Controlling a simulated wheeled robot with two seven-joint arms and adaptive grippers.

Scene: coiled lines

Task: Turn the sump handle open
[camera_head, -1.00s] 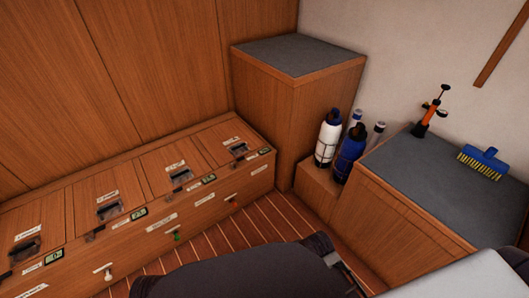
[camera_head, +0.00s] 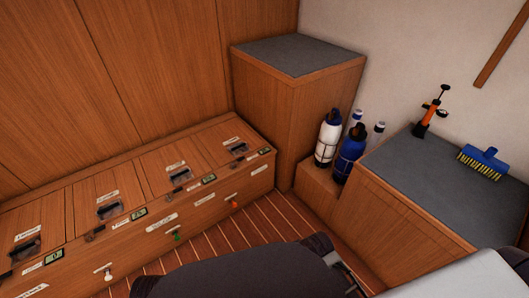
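A low wooden locker bench (camera_head: 150,190) runs along the left wall. Its front carries several small handles: a white one (camera_head: 105,272) at the near left, a green one (camera_head: 176,236) in the middle, and an orange-red one (camera_head: 233,203) at the far right end. Small white labels sit near them, but their text is too small to read, so I cannot tell which handle is the sump one. Neither gripper is in view. Only dark and pale parts of my own body show along the bottom edge.
The bench top has latches and small green displays. A tall grey-topped cabinet (camera_head: 300,57) stands in the corner. Bottles (camera_head: 328,137) stand beside it. A grey-topped counter (camera_head: 420,190) at right holds an orange pump (camera_head: 428,115) and a blue brush (camera_head: 484,160). Striped floor (camera_head: 245,232) is clear.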

